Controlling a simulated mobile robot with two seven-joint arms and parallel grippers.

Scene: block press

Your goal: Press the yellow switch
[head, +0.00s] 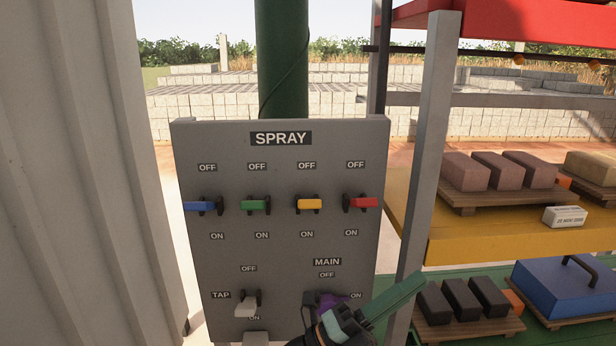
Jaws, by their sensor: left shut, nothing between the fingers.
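The yellow switch (309,204) is the third of the coloured switches in the upper row on the grey panel (225,140) marked SPRAY. It has an OFF label above it and an ON label below it. I cannot tell from its handle which way it is set. My left gripper (338,322) is at the bottom of the head view, shut and empty, well below the yellow switch and apart from it. It overlaps the area of the MAIN switch, whose purple part (327,302) is partly hidden behind it. My right gripper is not in view.
Blue (200,206), green (255,205) and red (364,202) switches share the row. A white TAP switch (246,305) is lower left. A shelf post (432,150) and loaded shelves stand right; a corrugated wall (75,170) stands left.

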